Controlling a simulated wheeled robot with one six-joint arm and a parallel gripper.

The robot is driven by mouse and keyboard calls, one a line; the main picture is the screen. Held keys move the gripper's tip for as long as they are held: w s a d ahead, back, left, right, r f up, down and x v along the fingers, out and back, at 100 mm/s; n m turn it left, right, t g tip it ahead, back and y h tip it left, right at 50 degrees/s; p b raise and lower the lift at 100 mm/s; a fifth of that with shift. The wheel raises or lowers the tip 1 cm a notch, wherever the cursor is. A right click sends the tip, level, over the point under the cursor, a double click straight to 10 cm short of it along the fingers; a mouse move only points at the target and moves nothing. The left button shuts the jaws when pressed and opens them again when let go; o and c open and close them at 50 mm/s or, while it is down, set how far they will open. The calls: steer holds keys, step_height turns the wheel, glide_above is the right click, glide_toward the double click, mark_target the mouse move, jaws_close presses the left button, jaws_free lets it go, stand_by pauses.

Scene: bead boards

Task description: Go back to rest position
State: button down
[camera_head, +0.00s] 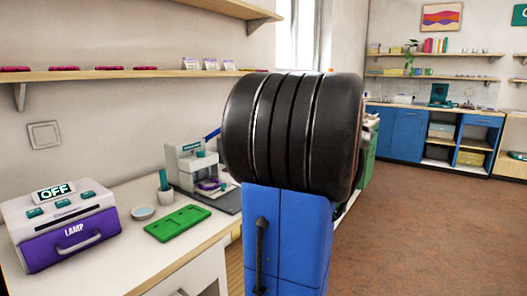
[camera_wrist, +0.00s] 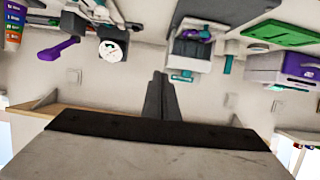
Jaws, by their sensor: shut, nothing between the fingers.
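My gripper (camera_wrist: 161,76) shows in the wrist view with its two dark fingers together and nothing between them. It is apart from the bench items, and the wrist picture is upside down. In the head view my gripper is not visible; a large black and blue part of my arm fills the middle and hides part of the bench.
The bench (camera_head: 100,262) holds a purple lamp box (camera_head: 70,240) reading OFF, a green bead board (camera_head: 178,223), a small dish (camera_head: 142,212) and a white machine (camera_head: 190,162). A wooden shelf (camera_head: 130,74) runs above. Brown floor (camera_head: 430,230) is clear at right.

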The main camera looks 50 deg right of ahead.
steer(key=shift+s, duration=0.5)
stand_by(0.4)
